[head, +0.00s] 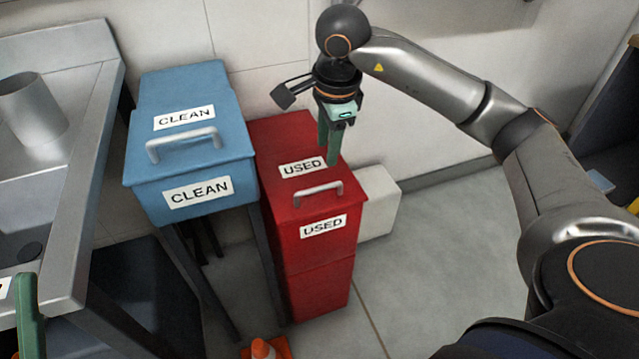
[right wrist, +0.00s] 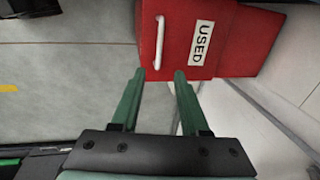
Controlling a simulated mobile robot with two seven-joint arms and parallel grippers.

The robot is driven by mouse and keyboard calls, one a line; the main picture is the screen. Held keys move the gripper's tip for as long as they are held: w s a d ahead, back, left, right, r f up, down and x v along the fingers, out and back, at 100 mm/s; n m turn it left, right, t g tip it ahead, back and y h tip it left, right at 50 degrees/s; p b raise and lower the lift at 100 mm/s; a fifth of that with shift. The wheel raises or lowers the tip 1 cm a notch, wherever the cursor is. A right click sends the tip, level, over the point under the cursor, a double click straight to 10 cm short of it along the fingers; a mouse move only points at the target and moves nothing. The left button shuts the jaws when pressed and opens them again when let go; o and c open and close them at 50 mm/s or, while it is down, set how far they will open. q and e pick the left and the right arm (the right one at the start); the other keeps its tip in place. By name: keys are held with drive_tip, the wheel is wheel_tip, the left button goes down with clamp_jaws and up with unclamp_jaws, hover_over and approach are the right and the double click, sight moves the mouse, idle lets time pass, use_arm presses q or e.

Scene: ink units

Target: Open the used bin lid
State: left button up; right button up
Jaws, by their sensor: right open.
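The red used bin (head: 318,262) stands on the floor with its lid (head: 290,160) shut. The lid carries a "USED" label and a pale bar handle (head: 318,188) near its front edge. My right gripper (head: 328,158) is open and empty above the lid, behind the handle.
A blue clean bin (head: 155,95) on dark legs stands close left of the used bin. A white box (head: 382,205) is at its right, by the wall. An orange cone (head: 263,349) stands in front. A metal sink counter (head: 85,150) is far left.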

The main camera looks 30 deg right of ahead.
sight(322, 187)
drive_tip(key=f+b, duration=0.1)
drive_tip(key=f, duration=0.2)
drive_tip(key=w+f+b, duration=0.1)
drive_tip(key=f, duration=0.3)
drive_tip(key=w+f+b, duration=0.1)
drive_tip(key=f, duration=0.3)
drive_tip(key=shift+d+f+b, duration=0.2)
drive_tip(key=shift+b, duration=0.1)
use_arm(q)
drive_tip(key=shift+n, duration=0.4)
wheel_tip(322, 187, down, 4)
drive_tip(key=shift+w+d+f, duration=0.1)
drive_tip(key=shift+d, duration=0.05)
use_arm(e)
clamp_jaws()
